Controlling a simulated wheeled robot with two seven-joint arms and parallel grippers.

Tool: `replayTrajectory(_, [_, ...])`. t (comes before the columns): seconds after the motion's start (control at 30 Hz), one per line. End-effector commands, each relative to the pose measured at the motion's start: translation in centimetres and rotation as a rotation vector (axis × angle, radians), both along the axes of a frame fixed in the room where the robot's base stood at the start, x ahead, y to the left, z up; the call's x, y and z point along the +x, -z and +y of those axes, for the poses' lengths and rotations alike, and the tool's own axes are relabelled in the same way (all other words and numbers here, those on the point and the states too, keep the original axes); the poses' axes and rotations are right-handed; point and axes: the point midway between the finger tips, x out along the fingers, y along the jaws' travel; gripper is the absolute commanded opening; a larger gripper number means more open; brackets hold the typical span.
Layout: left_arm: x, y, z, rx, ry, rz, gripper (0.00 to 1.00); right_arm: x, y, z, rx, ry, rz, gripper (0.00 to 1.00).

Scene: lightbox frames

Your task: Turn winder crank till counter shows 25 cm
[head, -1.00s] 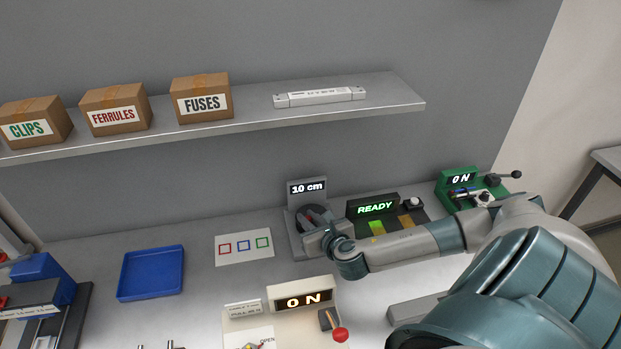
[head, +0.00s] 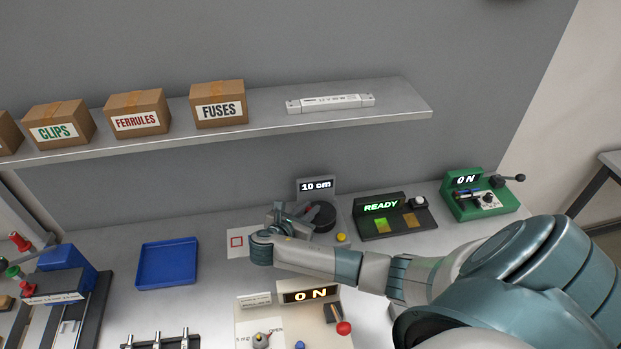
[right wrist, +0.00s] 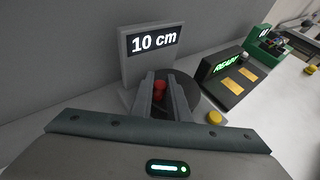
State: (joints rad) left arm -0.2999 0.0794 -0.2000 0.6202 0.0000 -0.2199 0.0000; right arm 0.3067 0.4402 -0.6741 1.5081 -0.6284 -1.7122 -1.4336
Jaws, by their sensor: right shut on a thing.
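The winder (head: 316,187) stands at the back of the bench, and its counter reads "10 cm" in the head view and in the right wrist view (right wrist: 154,41). Its dark round drum (head: 322,217) is partly covered by my gripper. My right gripper (head: 283,210) is at the left side of the drum. In the right wrist view its two fingers are closed about the red crank knob (right wrist: 159,88), which shows between them. My left gripper is not in view.
A yellow button (head: 341,238) is at the winder's front right. A black "READY" box (head: 381,206) and a green "ON" device (head: 467,181) stand to the right. A cream "ON" panel (head: 309,294) with a red-knobbed lever is in front. A blue tray (head: 167,264) lies left, and a shelf (head: 270,113) runs above.

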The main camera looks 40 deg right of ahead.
Motion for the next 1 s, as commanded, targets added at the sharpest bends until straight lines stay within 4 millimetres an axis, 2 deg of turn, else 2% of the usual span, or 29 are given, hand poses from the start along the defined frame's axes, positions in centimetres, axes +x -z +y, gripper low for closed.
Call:
replayTrajectory(0.5, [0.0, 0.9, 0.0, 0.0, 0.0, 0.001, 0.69, 1.5, 0.0, -1.0, -0.001, 0.463, -0.001, 0.0])
replayTrajectory(0.73, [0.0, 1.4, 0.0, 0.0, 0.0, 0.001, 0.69, 1.7, -0.1, -1.4, -0.002, 0.578, -0.001, 0.0])
replayTrajectory(1.0, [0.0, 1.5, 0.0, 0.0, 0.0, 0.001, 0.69, 1.7, -0.1, -1.6, -0.003, 0.625, -0.002, 0.0])
